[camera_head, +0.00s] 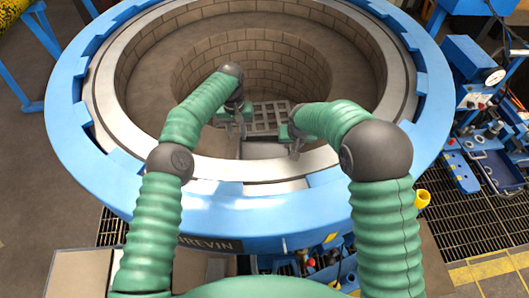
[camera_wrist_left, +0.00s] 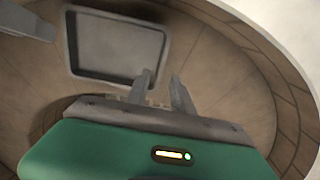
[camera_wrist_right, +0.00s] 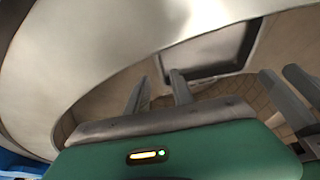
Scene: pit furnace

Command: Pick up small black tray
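The small tray (camera_head: 266,150) is a dark grey, shallow rectangle with a raised rim, inside the pit near its front rim. It also shows in the left wrist view (camera_wrist_left: 115,48) and partly in the right wrist view (camera_wrist_right: 217,50). My left gripper (camera_head: 240,128) is at the tray's left side, its fingers (camera_wrist_left: 162,80) apart; one fingertip overlaps the tray's near corner in the left wrist view. My right gripper (camera_head: 295,148) is at the tray's right side, its fingers (camera_wrist_right: 160,78) apart close to the tray's edge. I cannot tell whether either touches it.
The blue furnace ring (camera_head: 75,120) and its pale inner rim (camera_head: 205,170) surround the pit. A metal grate (camera_head: 268,116) lies behind the tray, before the brick-lined well (camera_head: 265,60). Blue machinery with a gauge (camera_head: 490,80) stands at the right.

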